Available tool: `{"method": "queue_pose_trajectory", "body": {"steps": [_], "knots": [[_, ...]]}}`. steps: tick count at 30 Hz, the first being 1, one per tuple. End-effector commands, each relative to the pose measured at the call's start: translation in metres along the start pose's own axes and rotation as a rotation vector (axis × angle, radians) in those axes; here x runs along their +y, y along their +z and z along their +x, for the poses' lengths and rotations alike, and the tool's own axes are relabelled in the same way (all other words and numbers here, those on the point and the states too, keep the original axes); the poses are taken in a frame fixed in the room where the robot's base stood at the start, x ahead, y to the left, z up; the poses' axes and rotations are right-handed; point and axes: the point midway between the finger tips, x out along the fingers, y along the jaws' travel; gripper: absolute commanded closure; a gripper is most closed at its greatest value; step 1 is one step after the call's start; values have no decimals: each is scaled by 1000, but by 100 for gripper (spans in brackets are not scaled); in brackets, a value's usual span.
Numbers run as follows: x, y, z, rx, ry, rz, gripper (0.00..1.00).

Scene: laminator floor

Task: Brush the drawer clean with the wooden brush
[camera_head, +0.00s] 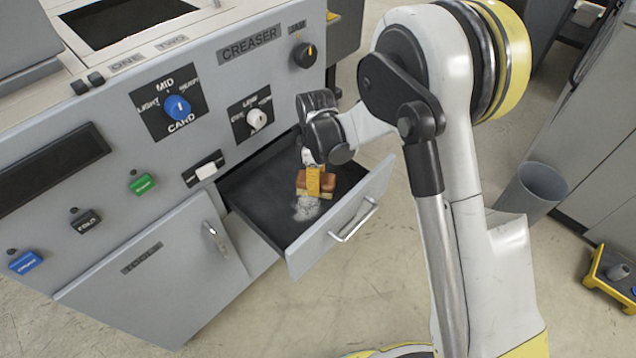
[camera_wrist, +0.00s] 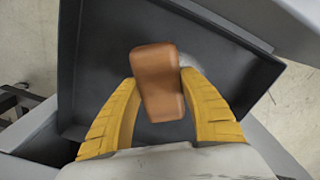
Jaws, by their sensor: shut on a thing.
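The drawer (camera_head: 262,200) is pulled out of the grey machine, with a dark bottom and a grey front. The wooden brush (camera_head: 322,184) is held over the drawer bottom. My gripper (camera_head: 313,181), with yellow fingers, is shut on the brush's brown block; it also shows in the wrist view (camera_wrist: 158,92). A pale patch of dust (camera_head: 306,208) lies on the drawer bottom just in front of the brush. In the wrist view the brush (camera_wrist: 158,82) sits between both fingers and hides its bristles. Whether the bristles touch the bottom I cannot tell.
The machine's panel (camera_head: 150,130) with knobs and buttons stands behind and left of the drawer. A closed tools door (camera_head: 160,275) is at the lower left. A grey bin (camera_head: 535,190) and a yellow item (camera_head: 608,280) stand on the floor at right.

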Motion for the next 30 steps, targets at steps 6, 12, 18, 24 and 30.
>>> {"method": "queue_pose_trajectory", "body": {"steps": [6,12,18,24,30], "knots": [[-1,-3,-23,0,0,4,92],[-1,-5,-33,0,0,7,92],[-1,-5,-33,0,0,7,92],[-1,-5,-33,0,0,7,92],[-1,-5,-33,0,0,13,92]]}}
